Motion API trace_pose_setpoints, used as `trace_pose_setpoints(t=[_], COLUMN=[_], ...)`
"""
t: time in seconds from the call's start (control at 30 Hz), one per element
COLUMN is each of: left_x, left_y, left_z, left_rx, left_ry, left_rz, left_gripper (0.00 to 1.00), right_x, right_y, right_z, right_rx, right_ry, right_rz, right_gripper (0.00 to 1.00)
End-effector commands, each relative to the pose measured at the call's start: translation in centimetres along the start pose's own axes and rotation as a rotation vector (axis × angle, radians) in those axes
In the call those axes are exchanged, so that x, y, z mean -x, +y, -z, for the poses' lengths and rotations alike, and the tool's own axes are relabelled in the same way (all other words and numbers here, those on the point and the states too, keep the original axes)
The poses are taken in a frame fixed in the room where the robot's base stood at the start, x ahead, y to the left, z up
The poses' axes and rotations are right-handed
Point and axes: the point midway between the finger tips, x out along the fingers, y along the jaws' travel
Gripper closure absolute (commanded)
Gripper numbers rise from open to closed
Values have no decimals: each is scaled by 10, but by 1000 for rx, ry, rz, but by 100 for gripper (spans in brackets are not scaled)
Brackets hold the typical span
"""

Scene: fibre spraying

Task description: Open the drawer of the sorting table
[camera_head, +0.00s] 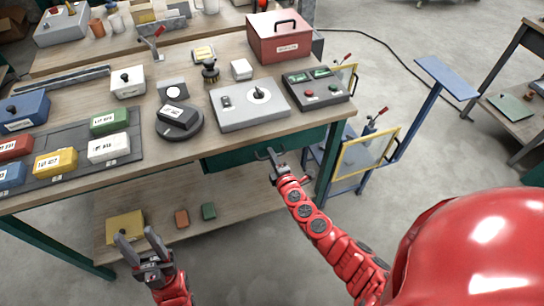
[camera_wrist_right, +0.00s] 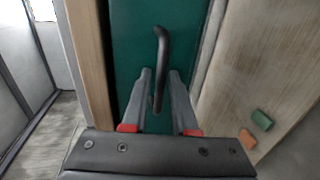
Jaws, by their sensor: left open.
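The sorting table (camera_head: 160,172) has a wooden top and green legs. Its green drawer front (camera_head: 228,158) lies under the top's front edge, apparently shut. The dark bar handle (camera_head: 262,153) is on the drawer front. In the right wrist view the handle (camera_wrist_right: 161,50) stands out from the green drawer front (camera_wrist_right: 134,30). My right gripper (camera_head: 274,160) is at the handle. In the wrist view its fingers (camera_wrist_right: 160,74) are apart, with the handle's near end between them; contact is unclear. My left gripper (camera_head: 136,237) is open and empty, low in front of the table.
On the tabletop are a red box (camera_head: 279,45), a grey scale-like device (camera_head: 250,108), a button panel (camera_head: 316,92) and labelled bins (camera_head: 108,148). The lower shelf holds a yellow box (camera_head: 125,226) and small blocks. A blue-framed cart (camera_head: 365,155) stands right of the table.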

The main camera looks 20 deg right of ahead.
Motion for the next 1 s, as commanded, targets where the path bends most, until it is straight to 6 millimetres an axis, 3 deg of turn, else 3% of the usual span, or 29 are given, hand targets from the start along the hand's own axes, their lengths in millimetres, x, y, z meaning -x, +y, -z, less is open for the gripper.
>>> trace_pose_setpoints(t=[0.37, 0.53, 1.0], left_x=[1, 1, 1], left_y=[0, 0, 0], left_z=[0, 0, 0], left_rx=[0, 0, 0], left_ry=[0, 0, 0], left_rz=[0, 0, 0], left_gripper=[50, 50, 50], right_x=[-6, -6, -6], right_y=[-1, -1, -1], right_z=[0, 0, 0], right_rx=[1, 1, 0], right_ry=[0, 0, 1], right_rz=[3, 3, 3], right_gripper=[73, 100, 100])
